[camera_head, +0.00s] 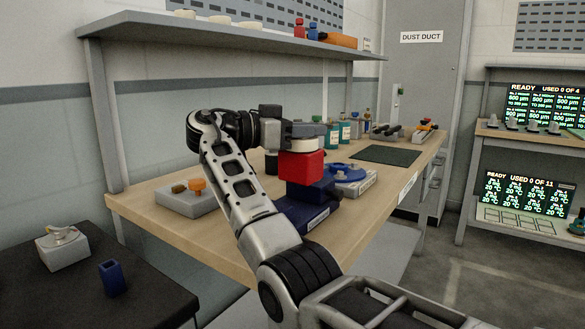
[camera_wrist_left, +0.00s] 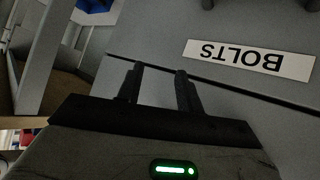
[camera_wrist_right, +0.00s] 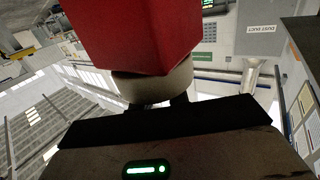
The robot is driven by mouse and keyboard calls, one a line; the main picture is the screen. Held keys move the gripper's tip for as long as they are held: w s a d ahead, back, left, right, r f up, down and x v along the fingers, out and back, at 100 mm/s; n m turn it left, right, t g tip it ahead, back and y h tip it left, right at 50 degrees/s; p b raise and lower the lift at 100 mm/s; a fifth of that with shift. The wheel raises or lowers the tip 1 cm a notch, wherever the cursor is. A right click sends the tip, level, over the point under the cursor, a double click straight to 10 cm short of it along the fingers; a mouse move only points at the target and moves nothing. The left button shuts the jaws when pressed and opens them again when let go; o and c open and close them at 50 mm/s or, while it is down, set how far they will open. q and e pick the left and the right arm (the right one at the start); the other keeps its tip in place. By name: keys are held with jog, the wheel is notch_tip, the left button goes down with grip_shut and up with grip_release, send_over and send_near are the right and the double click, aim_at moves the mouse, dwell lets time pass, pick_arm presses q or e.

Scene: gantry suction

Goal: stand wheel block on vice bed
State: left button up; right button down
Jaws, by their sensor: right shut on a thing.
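The wheel block is a red block (camera_head: 301,166) with a cream round piece on one end. My right gripper (camera_head: 303,138) is shut on the cream piece, with the red block hanging below it. In the right wrist view the cream piece (camera_wrist_right: 153,85) sits between the fingers and the red block (camera_wrist_right: 130,35). The dark blue vice (camera_head: 303,210) stands on the bench directly below the block in the picture. I cannot tell whether the block touches its bed. My left gripper (camera_wrist_left: 157,85) is open and empty in the left wrist view, away from the block.
A grey base with an orange knob (camera_head: 197,187) is left of the vice on the wooden bench (camera_head: 150,210). A blue round fixture (camera_head: 347,172) stands right behind the vice. Bottles (camera_head: 345,130) and a dark mat (camera_head: 387,155) lie farther back. A shelf (camera_head: 230,37) overhangs the bench.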

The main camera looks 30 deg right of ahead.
aim_at(282, 165)
jog(key=a+f, duration=0.1)
jog(key=w+a+f, duration=0.1)
jog(key=f, duration=0.1)
jog(key=shift+a, duration=0.25)
notch_tip(282, 165, down, 4)
jog(key=shift+a+r+b, duration=0.15)
jog(key=shift+b, duration=0.15)
pick_arm(q)
jog(key=shift+d+f, duration=0.25)
jog(key=shift+f, duration=0.4)
pick_arm(e)
jog(key=c, duration=1.7)
grip_release()
jog(key=shift+f, duration=0.2)
pick_arm(q)
jog(key=shift+w, duration=0.1)
pick_arm(e)
jog(key=o, duration=0.4)
jog(key=shift+c, duration=0.2)
jog(key=shift+r, duration=0.15)
